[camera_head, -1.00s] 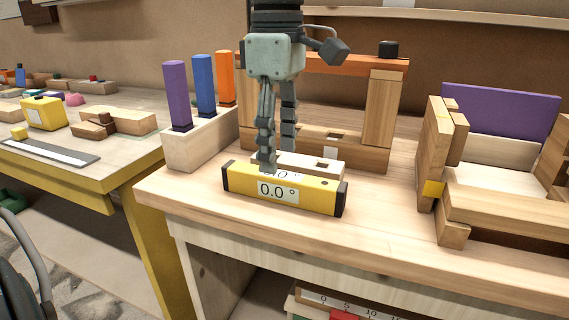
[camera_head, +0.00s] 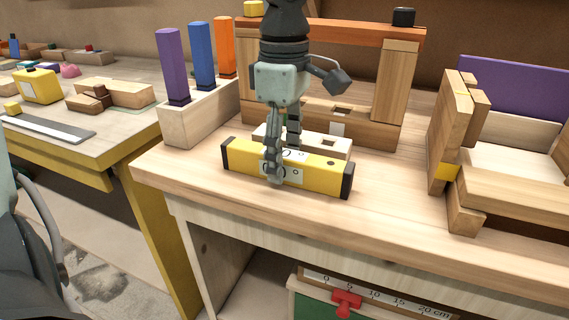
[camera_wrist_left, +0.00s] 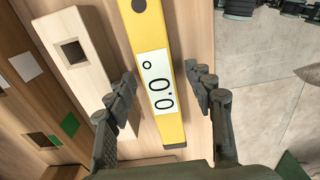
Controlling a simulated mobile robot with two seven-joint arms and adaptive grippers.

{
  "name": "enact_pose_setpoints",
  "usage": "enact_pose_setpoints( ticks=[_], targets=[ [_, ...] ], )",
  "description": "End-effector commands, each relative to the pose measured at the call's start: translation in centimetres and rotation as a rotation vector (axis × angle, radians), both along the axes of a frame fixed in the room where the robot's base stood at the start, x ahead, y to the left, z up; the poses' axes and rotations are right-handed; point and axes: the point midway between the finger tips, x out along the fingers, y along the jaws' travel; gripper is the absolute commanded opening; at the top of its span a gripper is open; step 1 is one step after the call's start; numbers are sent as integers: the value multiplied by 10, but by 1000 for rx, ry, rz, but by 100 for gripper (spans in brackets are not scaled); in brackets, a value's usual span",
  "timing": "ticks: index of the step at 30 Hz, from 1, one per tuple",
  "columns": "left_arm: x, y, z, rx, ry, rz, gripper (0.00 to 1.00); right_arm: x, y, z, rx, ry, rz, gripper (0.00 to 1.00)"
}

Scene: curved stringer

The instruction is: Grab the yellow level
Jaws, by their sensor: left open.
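The yellow level (camera_head: 318,175) with black end caps lies on the wooden workbench near its front edge. Its label reads 0.0° in the left wrist view (camera_wrist_left: 157,85). My left gripper (camera_head: 283,165) is open above the level, with one finger in front of it and the other behind it. In the left wrist view the open fingers of my left gripper (camera_wrist_left: 160,90) stand on either side of the level, apart from it. My right gripper is not in view.
A pale block with a square hole (camera_wrist_left: 85,60) lies close behind the level. A holder with purple, blue and orange sticks (camera_head: 190,125) stands left. A wooden arch (camera_head: 398,85) stands behind, and a wooden frame assembly (camera_head: 510,205) stands right.

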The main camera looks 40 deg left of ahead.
Motion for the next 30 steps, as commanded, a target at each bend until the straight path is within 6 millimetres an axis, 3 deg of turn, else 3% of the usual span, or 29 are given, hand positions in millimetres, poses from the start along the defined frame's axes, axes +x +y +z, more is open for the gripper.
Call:
enact_pose_setpoints(
  ticks=[5, 18, 30],
  targets=[
    [0, 0, 0, 0, 0, 0, 53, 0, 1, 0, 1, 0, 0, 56],
    [0, 0, 0, 0, 0, 0, 0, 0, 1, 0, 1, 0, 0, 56],
    [1, 0, 5, 0, -2, 0, 0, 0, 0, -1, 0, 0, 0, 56]
  ],
)
